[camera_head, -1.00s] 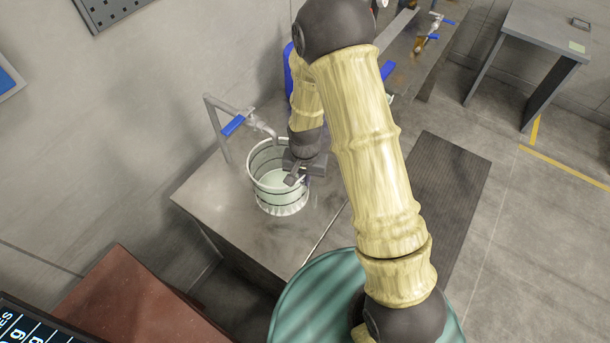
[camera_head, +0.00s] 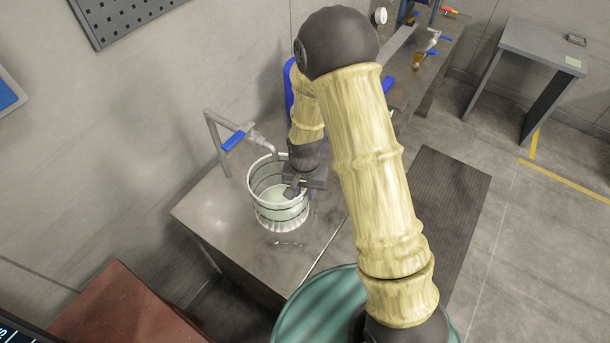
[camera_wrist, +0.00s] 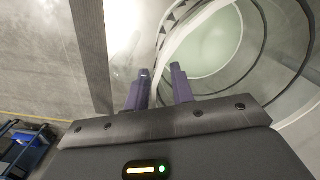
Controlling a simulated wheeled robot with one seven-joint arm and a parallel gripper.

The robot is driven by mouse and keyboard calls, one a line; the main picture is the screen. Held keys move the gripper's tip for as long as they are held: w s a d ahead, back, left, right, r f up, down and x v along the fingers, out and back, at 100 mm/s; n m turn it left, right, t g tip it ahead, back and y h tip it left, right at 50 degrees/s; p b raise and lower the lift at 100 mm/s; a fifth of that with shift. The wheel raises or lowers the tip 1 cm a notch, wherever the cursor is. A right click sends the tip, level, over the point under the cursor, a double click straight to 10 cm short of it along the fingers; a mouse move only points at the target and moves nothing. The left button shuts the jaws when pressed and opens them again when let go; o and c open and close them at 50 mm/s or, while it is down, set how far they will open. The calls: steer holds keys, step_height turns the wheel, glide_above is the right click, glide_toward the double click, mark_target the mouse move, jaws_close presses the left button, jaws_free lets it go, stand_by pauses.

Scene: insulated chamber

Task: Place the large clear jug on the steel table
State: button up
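The large clear jug (camera_head: 264,205), with dark rings, is upright at the tap over a steel-topped bench (camera_head: 215,222). A small pale mark shows on the bench below it, so it seems slightly raised, but the gap is hard to judge. My gripper (camera_head: 293,191) is at the jug's right rim. In the wrist view, the two purple fingers of my gripper (camera_wrist: 160,88) close in on the jug's wall and appear shut on it. The jug (camera_wrist: 262,48) fills the upper right there, and its contact with the fingers is partly hidden.
A tap with a blue handle (camera_head: 233,141) reaches over the jug's rim. A grey table (camera_head: 535,45) stands at the upper right. A teal round top (camera_head: 310,305) and a reddish-brown box (camera_head: 125,310) are in front. A dark mat (camera_head: 455,195) lies on the floor.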

step_height(320, 180, up, 11)
steer(key=shift+r+b, duration=0.1)
steer(key=shift+b, duration=1.1)
steer(key=s+d+r+n+t, duration=0.2)
steer(key=s+d+r+n, duration=0.1)
steer(key=s+d, duration=0.7)
steer(key=shift+s+d+r+t, duration=0.2)
steer(key=shift+d+r+t, duration=0.1)
steer(key=shift+d+r, duration=0.5)
steer(key=shift+a+r, duration=0.1)
